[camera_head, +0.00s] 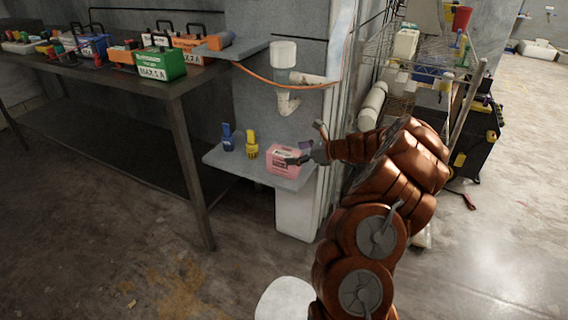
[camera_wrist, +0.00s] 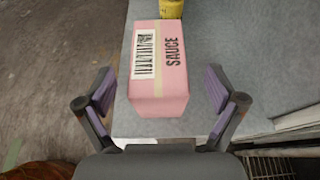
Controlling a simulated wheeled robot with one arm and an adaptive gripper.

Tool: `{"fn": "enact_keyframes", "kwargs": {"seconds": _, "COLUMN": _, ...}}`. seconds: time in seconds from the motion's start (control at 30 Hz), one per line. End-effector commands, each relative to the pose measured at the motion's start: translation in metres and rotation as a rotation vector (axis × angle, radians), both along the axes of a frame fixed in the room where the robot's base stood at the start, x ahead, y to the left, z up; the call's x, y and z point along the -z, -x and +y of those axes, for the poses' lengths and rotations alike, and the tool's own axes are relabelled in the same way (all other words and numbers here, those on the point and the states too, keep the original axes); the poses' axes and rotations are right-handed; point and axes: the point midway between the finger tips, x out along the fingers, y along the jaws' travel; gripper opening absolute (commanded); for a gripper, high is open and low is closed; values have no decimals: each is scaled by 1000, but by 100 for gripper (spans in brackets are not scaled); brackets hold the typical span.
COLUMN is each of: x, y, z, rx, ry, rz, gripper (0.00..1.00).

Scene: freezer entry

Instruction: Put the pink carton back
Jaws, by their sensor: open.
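The pink carton (camera_head: 283,161) sits on a small grey wall shelf (camera_head: 262,175), at its right end. In the wrist view the pink carton (camera_wrist: 158,72) shows a barcode label and the word SAUCE, upright on the grey surface. My gripper (camera_head: 305,150) is at the carton's right side in the head view. In the wrist view its two purple-padded fingers (camera_wrist: 160,98) are spread wide, one on each side of the carton's near end, with gaps between pads and carton. It holds nothing.
A blue bottle (camera_head: 227,138) and a yellow bottle (camera_head: 251,145) stand left of the carton on the shelf. A dark table (camera_head: 150,88) with several boxes stands at left. A wire rack (camera_head: 400,75) is at right. A pipe fitting (camera_head: 287,100) hangs above the shelf.

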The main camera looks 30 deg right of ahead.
Motion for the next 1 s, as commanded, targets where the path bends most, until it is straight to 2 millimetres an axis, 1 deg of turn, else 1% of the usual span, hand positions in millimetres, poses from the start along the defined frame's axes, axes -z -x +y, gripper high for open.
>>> {"fn": "enact_keyframes", "kwargs": {"seconds": 0.2, "x": 13, "y": -22, "z": 18, "rx": -5, "ry": 0, "rz": 1, "gripper": 94}}
{"fn": "enact_keyframes", "kwargs": {"seconds": 0.3, "x": 16, "y": -31, "z": 22, "rx": -4, "ry": 2, "rz": 1, "gripper": 94}}
{"fn": "enact_keyframes", "kwargs": {"seconds": 0.4, "x": 16, "y": -35, "z": 24, "rx": -1, "ry": 2, "rz": -1, "gripper": 94}}
{"fn": "enact_keyframes", "kwargs": {"seconds": 0.57, "x": 16, "y": -35, "z": 24, "rx": -1, "ry": 2, "rz": -1, "gripper": 94}}
{"fn": "enact_keyframes", "kwargs": {"seconds": 1.0, "x": 16, "y": -34, "z": 24, "rx": -2, "ry": 2, "rz": 0, "gripper": 49}}
